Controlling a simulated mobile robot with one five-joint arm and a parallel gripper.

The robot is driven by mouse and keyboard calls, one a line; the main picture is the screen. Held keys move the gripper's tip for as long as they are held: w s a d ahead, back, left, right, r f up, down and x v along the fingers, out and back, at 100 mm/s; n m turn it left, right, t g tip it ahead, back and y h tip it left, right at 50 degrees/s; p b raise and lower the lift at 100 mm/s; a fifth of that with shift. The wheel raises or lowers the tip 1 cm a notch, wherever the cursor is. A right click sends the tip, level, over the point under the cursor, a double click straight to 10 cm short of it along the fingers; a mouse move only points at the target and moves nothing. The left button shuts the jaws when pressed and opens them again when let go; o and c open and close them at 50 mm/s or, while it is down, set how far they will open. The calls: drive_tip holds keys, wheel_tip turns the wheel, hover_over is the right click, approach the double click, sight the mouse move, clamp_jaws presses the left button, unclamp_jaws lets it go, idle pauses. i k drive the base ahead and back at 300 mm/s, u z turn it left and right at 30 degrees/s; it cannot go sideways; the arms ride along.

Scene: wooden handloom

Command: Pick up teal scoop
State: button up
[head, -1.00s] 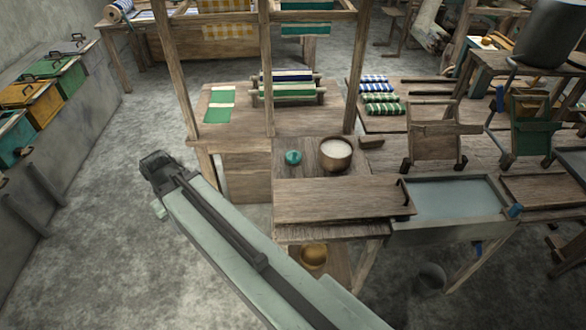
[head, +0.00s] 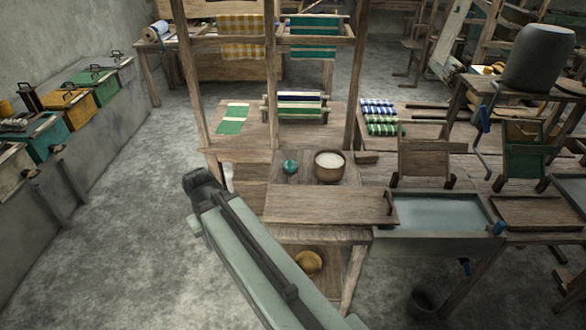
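A small round teal thing (head: 291,166), which I take for the teal scoop, sits on the wooden stand beside the loom frame. It is just left of a wooden bowl (head: 329,167) with pale contents. Its handle cannot be made out. My pale green arm reaches up from the bottom and ends in a dark joint left of the stand, well apart from the teal thing. No gripper fingers show; that part is hidden below or behind the arm.
Loom posts (head: 272,80) rise behind the stand. A plank (head: 330,206) lies in front of the bowl, with a grey basin (head: 440,213) to its right. Coloured bins (head: 50,138) line the left wall. The concrete floor (head: 120,230) at left is clear.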

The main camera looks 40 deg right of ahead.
sight(289, 166)
drive_tip(key=z, duration=0.05)
drive_tip(key=i, duration=0.9)
drive_tip(key=u, duration=0.1)
